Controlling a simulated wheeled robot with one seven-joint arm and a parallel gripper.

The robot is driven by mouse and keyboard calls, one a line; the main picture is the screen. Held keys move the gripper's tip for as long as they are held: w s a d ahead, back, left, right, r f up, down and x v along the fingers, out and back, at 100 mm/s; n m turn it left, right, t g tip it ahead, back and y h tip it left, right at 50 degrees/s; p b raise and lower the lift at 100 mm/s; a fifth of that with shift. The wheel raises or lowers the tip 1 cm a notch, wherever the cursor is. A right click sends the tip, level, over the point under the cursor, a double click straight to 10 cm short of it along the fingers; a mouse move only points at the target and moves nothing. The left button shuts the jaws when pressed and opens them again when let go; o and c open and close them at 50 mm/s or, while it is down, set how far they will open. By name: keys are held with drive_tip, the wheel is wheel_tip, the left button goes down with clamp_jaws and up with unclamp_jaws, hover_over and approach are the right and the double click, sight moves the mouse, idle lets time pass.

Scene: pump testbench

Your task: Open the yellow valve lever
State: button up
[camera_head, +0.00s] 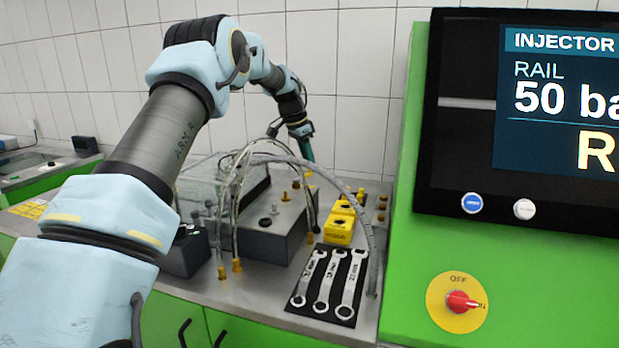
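My gripper (305,150) is at the end of my arm, over the back of the steel bench near the tiled wall. It is small and seen from behind, and I cannot make out whether its fingers are apart. I cannot clearly pick out a yellow valve lever. Small yellow-brass fittings (285,197) stand on top of a grey box (268,238), below and left of my gripper. A yellow block (339,229) with dark round openings stands on the bench right of the box, below my gripper. Hoses partly hide this area.
Curved hoses (362,225) arch over the bench. Several wrenches (325,283) lie on a black mat at the front. A green cabinet (560,270) at right carries a screen (560,100) and a red switch (460,302) on a yellow plate, beside the word OFF.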

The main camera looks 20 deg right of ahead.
drive_tip(key=shift+w+a+p, duration=0.6)
drive_tip(key=shift+w+p, duration=0.05)
drive_tip(key=shift+w, duration=0.1)
drive_tip(key=o, duration=1.5)
drive_tip(key=shift+c, duration=0.2)
wheel_tip(320, 180, up, 6)
drive_tip(key=p, duration=0.4)
drive_tip(key=shift+p, duration=0.4)
